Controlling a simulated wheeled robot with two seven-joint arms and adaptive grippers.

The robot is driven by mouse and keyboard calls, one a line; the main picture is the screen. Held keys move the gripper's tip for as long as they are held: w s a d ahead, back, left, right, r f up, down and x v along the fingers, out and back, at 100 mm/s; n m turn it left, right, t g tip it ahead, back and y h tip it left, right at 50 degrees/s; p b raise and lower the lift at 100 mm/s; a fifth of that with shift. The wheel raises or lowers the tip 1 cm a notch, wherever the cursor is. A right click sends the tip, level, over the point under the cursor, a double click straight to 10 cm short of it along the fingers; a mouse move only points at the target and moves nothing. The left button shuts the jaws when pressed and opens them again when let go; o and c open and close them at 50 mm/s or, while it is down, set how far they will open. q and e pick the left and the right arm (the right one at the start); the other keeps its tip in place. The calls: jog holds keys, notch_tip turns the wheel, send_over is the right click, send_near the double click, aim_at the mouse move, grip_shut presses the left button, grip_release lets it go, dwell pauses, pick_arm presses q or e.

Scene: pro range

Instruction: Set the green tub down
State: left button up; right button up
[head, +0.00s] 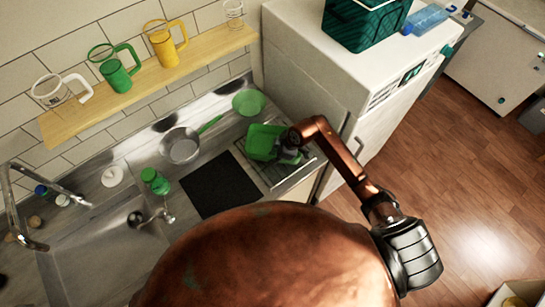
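The green tub (262,139) is a small open box in the middle of the head view, over the right part of the counter above a wire rack. My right gripper (289,152), dark grey, is at the tub's right wall and appears shut on it. The fingertips are small and partly hidden against the green. Whether the tub's base touches the rack cannot be told. My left gripper is not in view.
The wire rack (303,166) lies beside a black mat (221,184). A green bowl (248,102), a pan (181,145) and a green bottle (155,181) stand nearby. A white cabinet (313,60) rises at the right. A shelf (147,83) with mugs is above.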

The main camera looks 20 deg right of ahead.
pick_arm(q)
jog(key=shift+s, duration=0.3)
pick_arm(e)
jog(key=shift+d+r, duration=0.2)
jog(key=shift+r, duration=0.3)
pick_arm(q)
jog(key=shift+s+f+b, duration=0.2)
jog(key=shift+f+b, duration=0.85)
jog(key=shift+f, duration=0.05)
pick_arm(e)
jog(key=v, duration=1.1)
jog(key=shift+s, duration=0.1)
